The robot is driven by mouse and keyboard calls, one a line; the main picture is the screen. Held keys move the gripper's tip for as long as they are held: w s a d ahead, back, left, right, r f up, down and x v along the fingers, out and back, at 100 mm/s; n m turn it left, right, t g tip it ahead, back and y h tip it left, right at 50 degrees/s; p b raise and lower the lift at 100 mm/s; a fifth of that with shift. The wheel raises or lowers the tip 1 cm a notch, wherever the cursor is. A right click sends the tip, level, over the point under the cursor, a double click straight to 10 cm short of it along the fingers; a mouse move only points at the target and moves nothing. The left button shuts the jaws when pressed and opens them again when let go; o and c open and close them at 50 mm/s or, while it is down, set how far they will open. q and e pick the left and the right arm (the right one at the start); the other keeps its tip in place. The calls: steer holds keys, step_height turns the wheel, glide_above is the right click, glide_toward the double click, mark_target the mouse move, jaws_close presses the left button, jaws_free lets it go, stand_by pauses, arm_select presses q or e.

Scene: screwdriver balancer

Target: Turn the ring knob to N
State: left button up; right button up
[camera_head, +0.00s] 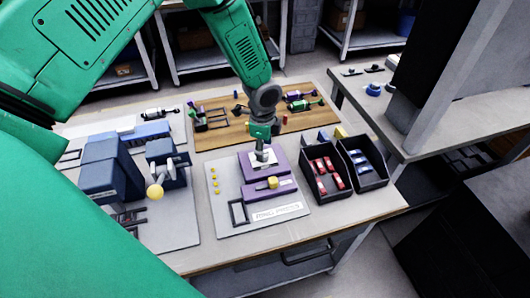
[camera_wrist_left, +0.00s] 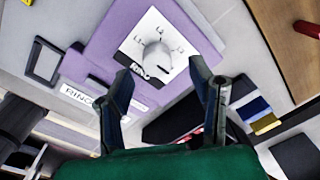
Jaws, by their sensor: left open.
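The ring knob (camera_wrist_left: 155,58) is a grey round knob on a white dial plate with small marks, fixed to a purple block (camera_wrist_left: 112,40). In the head view my left gripper (camera_head: 262,152) is above the dial on the purple station (camera_head: 282,190), hiding most of the knob. In the wrist view the fingers of my left gripper (camera_wrist_left: 162,75) are open on either side of the knob, with nothing between them. My right gripper is not in view.
The station has a yellow knob (camera_head: 273,182) and a white sign (camera_head: 278,212) in front. Black bins with red (camera_head: 325,188) and blue parts (camera_head: 362,178) stand to the right. A blue machine (camera_head: 110,170) is to the left. A wooden board (camera_head: 225,135) with tools lies behind.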

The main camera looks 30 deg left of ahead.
arm_select(q)
step_height(320, 180, up, 9)
steer(key=shift+s+f, duration=0.1)
steer(key=shift+f, duration=0.05)
stand_by(0.4)
